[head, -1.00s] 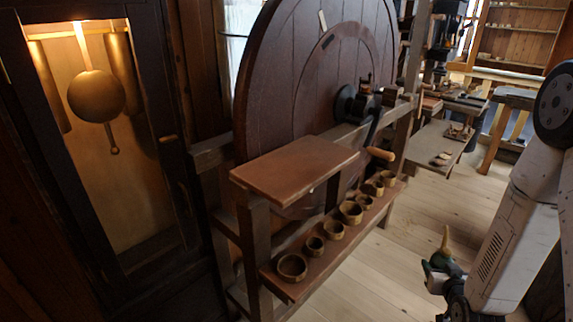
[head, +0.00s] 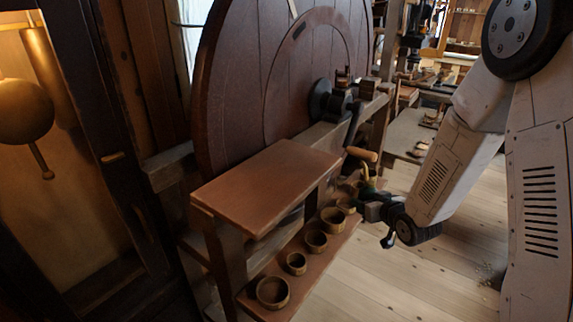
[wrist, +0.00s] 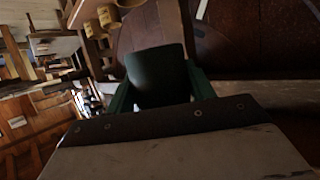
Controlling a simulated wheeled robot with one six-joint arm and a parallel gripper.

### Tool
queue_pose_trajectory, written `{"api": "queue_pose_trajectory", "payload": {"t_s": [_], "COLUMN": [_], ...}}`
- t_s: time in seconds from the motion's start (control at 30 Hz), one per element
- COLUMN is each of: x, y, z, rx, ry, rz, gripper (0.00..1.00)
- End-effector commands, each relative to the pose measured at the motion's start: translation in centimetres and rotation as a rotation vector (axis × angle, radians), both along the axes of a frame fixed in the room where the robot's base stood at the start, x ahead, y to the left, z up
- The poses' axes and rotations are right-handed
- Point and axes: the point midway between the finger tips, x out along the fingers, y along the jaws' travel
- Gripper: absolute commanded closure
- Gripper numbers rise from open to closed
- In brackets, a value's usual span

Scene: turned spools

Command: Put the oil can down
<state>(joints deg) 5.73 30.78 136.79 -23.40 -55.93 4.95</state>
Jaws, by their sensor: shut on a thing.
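The oil can (head: 367,188) is small and dark green with a thin brass spout pointing up. In the head view my gripper (head: 372,206) is shut on it, in front of the big wheel's crank and beside the row of wooden cups. In the wrist view the dark body of the can (wrist: 155,75) sits between my fingers. The lower part of the can is mostly hidden by my gripper in the head view. It is held in the air, and I cannot tell how far it is from the low shelf.
A bare reddish-brown board (head: 268,178) stands by the large wooden wheel (head: 235,90). Below it, a low shelf (head: 325,252) holds several wooden cups (head: 316,240). The crank's wooden handle (head: 361,154) juts out close to the can.

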Motion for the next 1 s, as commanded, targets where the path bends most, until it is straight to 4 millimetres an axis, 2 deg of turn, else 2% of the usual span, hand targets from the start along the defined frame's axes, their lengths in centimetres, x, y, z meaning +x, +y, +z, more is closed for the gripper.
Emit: {"api": "queue_pose_trajectory", "payload": {"t_s": [0.03,0.1,0.2,0.3,0.47,0.7,0.87,1.0], "x": [1.4,2.5,3.3,3.5,3.2,0.8,-0.5,-1.3], "y": [1.1,2.4,3.4,4.0,5.8,8.0,9.3,12.4], "z": [3.5,7.5,12.1,15.5,18.8,22.3,23.0,22.8], "rx": [-0.006,-0.008,-0.008,-0.007,-0.003,0.0,0.003,0.004], "ry": [-0.02,-0.02,-0.015,-0.01,-0.006,-0.002,0.0,0.001], "rz": [0.07,0.161,0.252,0.322,0.473,0.719,0.799,0.807], "gripper": [0.81,0.81,0.81,0.81,0.81,0.81,0.81,0.81]}}
